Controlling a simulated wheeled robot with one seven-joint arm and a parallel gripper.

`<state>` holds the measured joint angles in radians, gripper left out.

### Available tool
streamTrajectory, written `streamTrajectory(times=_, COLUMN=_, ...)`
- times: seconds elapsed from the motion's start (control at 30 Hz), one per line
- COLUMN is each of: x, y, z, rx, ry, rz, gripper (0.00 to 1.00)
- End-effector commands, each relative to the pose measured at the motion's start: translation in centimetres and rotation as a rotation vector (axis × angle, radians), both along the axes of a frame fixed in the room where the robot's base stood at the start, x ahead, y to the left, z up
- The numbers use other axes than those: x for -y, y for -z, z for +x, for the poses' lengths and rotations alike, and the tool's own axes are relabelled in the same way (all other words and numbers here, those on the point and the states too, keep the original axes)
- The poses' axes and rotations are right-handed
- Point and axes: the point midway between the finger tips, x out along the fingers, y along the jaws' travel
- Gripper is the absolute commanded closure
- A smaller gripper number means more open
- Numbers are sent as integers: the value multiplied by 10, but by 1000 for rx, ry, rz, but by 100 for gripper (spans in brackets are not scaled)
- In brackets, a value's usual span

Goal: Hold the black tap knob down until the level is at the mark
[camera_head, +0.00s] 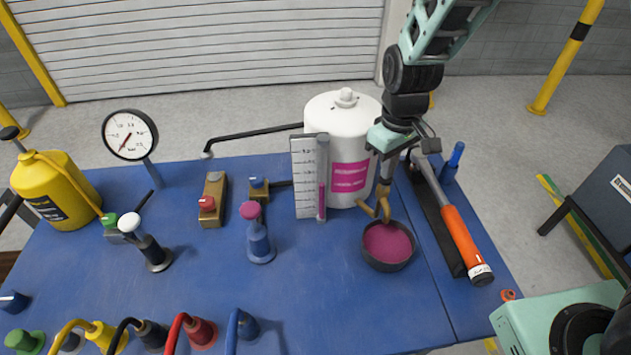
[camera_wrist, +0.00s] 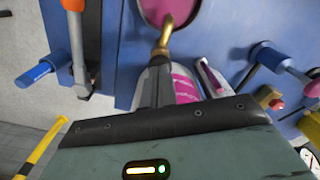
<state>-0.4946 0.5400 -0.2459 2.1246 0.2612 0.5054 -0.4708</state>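A white tank (camera_head: 335,110) with a magenta label stands at the back of the blue bench; part of it shows in the wrist view (camera_wrist: 187,85). Its brass tap (camera_head: 383,205) points over a dark bowl (camera_head: 388,265) holding magenta liquid; the spout also shows in the wrist view (camera_wrist: 165,42). A sight tube (camera_head: 322,165) beside a white scale (camera_head: 304,175) shows magenta in its lower part. I cannot make out the mark. My gripper (camera_head: 386,178) points down over the tap, fingers together (camera_wrist: 158,88). The black knob is hidden at the fingertips; I cannot tell if they touch it.
An orange-handled tool (camera_head: 462,240) lies right of the bowl, near a blue peg (camera_head: 453,160). Left of the tank are a blue post with a magenta knob (camera_head: 258,235), a switch box with a red button (camera_head: 211,203), a dial gauge (camera_head: 130,135) and a yellow can (camera_head: 55,190).

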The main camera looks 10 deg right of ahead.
Motion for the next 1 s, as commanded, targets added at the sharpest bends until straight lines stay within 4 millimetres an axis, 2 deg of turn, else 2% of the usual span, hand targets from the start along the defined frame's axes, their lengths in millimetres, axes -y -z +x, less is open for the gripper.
streamTrajectory(times=0.2, x=0, y=-29, z=0, rx=-1, ry=-1, rz=1, gripper=100)
streamTrajectory(times=0.53, x=0, y=-65, z=0, rx=1, ry=0, rz=0, gripper=100)
streamTrajectory(times=1.0, x=0, y=-65, z=0, rx=1, ry=0, rz=0, gripper=100)
